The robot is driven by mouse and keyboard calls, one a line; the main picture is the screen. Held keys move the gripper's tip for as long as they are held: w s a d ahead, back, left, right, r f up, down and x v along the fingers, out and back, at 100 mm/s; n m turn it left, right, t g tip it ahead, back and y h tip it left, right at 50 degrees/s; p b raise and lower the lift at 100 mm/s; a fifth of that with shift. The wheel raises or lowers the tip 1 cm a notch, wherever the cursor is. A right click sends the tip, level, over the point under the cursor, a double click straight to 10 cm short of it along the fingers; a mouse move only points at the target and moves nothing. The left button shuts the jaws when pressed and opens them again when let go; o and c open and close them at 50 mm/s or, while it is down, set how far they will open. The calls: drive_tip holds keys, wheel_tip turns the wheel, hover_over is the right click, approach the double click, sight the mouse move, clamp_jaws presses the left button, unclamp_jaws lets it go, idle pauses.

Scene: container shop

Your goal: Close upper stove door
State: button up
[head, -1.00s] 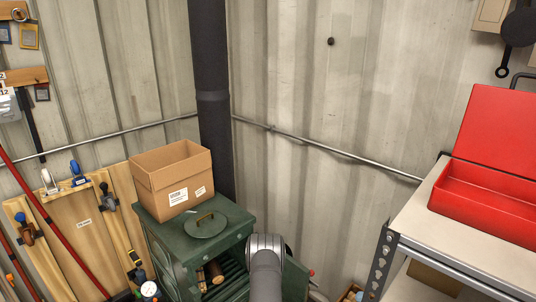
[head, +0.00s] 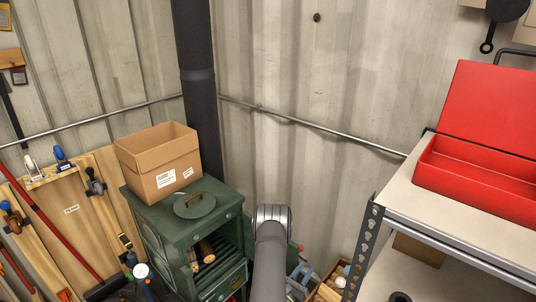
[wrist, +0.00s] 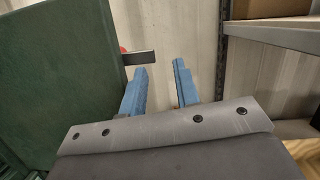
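The green stove (head: 165,238) stands in the corner, with its upper compartment open and logs (head: 205,252) inside. Its upper door (head: 291,256) is swung out to the right, partly hidden behind my arm. In the wrist view a green panel (wrist: 55,75), apparently this door, fills the left side.
A cardboard box (head: 158,165) and a round lid (head: 194,205) are on the stove top. A metal shelf unit (head: 405,210) with a red toolbox (head: 470,180) stands at the right. Tools lean at the left. A wooden crate (head: 328,292) is on the floor right of the stove.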

drive_tip(key=shift+o, duration=1.2)
drive_tip(key=s+d+r+m+g, duration=0.35)
drive_tip(key=d+m+g, duration=0.25)
drive_tip(key=m+g, duration=0.55)
drive_tip(key=s+d+r+m+g, duration=0.2)
drive_tip(key=d+r+m+g, duration=0.3)
drive_tip(key=m+g, duration=0.6)
drive_tip(key=w+a+r+m+t+y, duration=0.7)
drive_tip(key=w+a+r+m+y, duration=0.4)
drive_tip(key=w+r+m+y, duration=0.4)
drive_tip(key=shift+m+h, duration=0.35)
drive_tip(key=shift+h, duration=0.15)
drive_tip(key=f, duration=1.9)
drive_tip(key=shift+s+f, duration=0.2)
drive_tip(key=shift+s, duration=0.1)
clamp_jaws()
